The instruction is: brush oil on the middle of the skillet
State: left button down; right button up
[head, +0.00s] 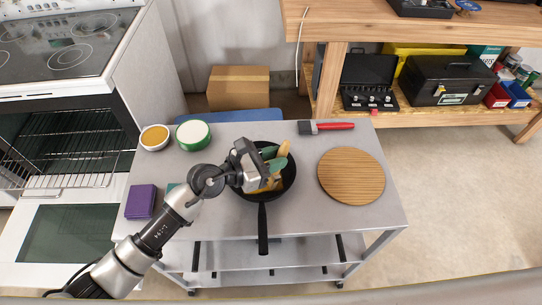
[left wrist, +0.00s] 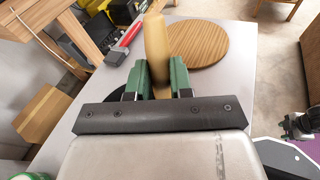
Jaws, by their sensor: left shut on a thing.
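The black skillet (head: 289,177) sits on the grey cart, its handle toward me. My left gripper (head: 272,163) is over the skillet with its green fingers shut on a brush with a pale wooden handle (head: 285,148). In the left wrist view the fingers (left wrist: 160,78) clasp this wooden handle (left wrist: 156,42), which stands up between them. The brush's lower end shows as a tan patch over the pan, partly hidden by the gripper; I cannot tell whether it touches the pan. A bowl with amber contents (head: 154,136), perhaps oil, stands at the cart's back left.
A green bowl with white contents (head: 193,134) stands beside the amber one. A purple box (head: 141,201) is at the left. An open oven (head: 70,150) stands left of the cart.

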pick_arm(q)
jog(key=shift+w+d, duration=0.1)
jog(key=shift+d, duration=0.75)
jog(key=shift+a+f, duration=0.1)
jog(key=shift+a, duration=0.95)
jog(key=shift+a, duration=0.1)
jog(key=shift+a+b, duration=1.15)
jog(key=shift+a, duration=1.75)
jog(key=shift+d+p, duration=1.3)
jog(key=shift+d, duration=1.8)
